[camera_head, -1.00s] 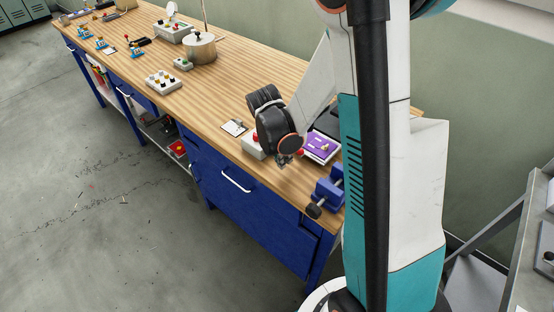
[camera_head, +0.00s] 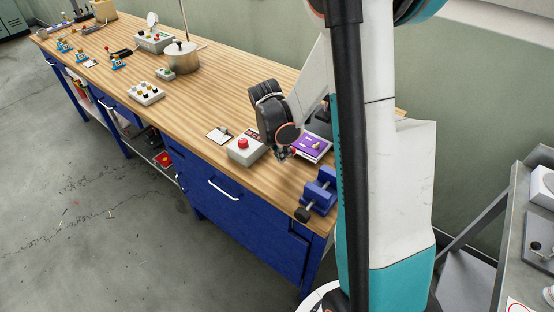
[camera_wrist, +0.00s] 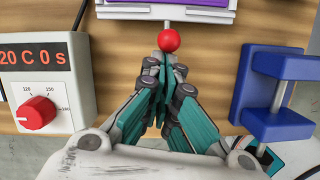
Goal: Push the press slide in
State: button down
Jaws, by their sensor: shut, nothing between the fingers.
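The press slide shows in the wrist view as a red ball knob (camera_wrist: 168,39) on a thin rod, in front of a purple and white press unit (camera_wrist: 165,5). In the head view the purple press (camera_head: 312,146) lies flat on the bench, partly hidden behind my wrist. My gripper (camera_wrist: 162,62) is shut and empty. Its fingertips are just below the red knob in the wrist view; I cannot tell whether they touch it. In the head view my gripper (camera_head: 284,153) is beside the press on its near side.
A white control box with a red dial (camera_wrist: 36,112) stands left of my gripper. A blue vise (camera_wrist: 277,90) stands to the right; it also shows in the head view (camera_head: 320,190). The wooden bench (camera_head: 225,90) holds several other items farther left.

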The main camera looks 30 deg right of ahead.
aim_at(296, 145)
jog(key=w+d, duration=0.1)
jog(key=d, duration=0.2)
jog(key=w+d, duration=0.1)
jog(key=d, duration=0.3)
jog(key=w+d, duration=0.2)
jog(key=d, duration=0.2)
jog(key=shift+w+d, duration=0.1)
jog(key=shift+d, duration=0.15)
jog(key=shift+b, duration=0.3)
jog(key=shift+a, duration=0.25)
jog(key=a, duration=0.4)
jog(key=shift+s+f+b, duration=0.1)
jog(key=shift+s+b, duration=0.25)
jog(key=shift+b, duration=0.05)
jog(key=p+v, duration=0.3)
jog(key=v, duration=0.6)
jog(key=shift+r, duration=0.25)
